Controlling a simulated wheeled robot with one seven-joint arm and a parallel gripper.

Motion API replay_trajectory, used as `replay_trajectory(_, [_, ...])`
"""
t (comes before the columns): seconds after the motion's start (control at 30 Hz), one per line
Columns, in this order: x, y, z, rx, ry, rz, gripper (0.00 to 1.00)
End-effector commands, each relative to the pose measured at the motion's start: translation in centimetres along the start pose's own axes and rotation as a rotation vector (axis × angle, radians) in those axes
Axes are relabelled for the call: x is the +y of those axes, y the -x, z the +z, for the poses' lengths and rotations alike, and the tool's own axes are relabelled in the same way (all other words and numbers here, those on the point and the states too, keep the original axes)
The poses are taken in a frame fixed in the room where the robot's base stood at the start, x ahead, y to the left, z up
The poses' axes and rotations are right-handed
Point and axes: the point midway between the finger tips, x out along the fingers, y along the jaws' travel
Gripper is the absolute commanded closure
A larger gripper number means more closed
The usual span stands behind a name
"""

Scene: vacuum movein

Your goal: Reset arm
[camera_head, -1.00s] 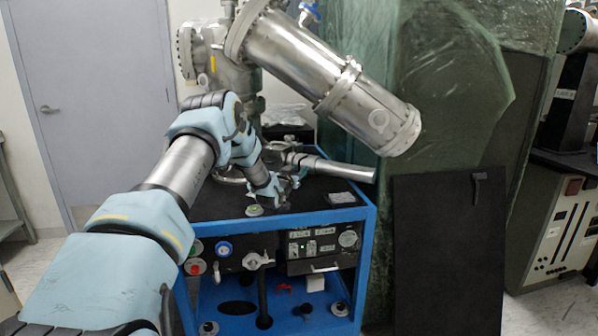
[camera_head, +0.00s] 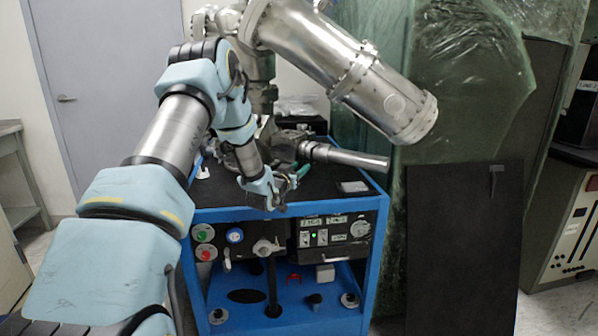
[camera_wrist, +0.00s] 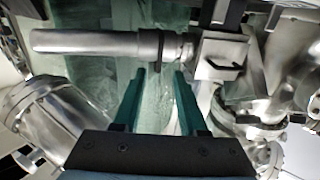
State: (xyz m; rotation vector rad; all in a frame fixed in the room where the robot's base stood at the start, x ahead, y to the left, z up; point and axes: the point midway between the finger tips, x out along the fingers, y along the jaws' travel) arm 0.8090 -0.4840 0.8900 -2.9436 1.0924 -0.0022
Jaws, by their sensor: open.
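My arm reaches from the lower left over a blue-framed cart (camera_head: 378,235) with a black top. My gripper (camera_head: 300,173) is over the cart's top near its front edge; it is small and partly hidden by my wrist in the head view. In the wrist view, my gripper (camera_wrist: 160,78) shows two teal fingers apart with nothing between them. A metal tube with a valve block (camera_wrist: 95,42) lies across the view beyond the fingertips. This tube (camera_head: 350,157) shows behind and right of my gripper in the head view.
A large steel cylinder (camera_head: 345,70) slants above the cart. Knobs and switches (camera_head: 320,235) line the cart's front. A black panel (camera_head: 460,250) stands to the right before green plastic sheeting (camera_head: 450,90). A grey door (camera_head: 110,90) is behind left.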

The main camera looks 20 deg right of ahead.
Motion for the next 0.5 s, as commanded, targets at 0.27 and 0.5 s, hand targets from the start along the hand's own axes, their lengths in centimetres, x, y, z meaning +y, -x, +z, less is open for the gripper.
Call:
replay_trajectory(0.27, [0.0, 0.2, 0.0, -0.001, 0.0, 0.0, 0.58])
replay_trajectory(0.5, [-1.8, 1.8, -1.0, -0.109, -0.009, -0.044, 0.58])
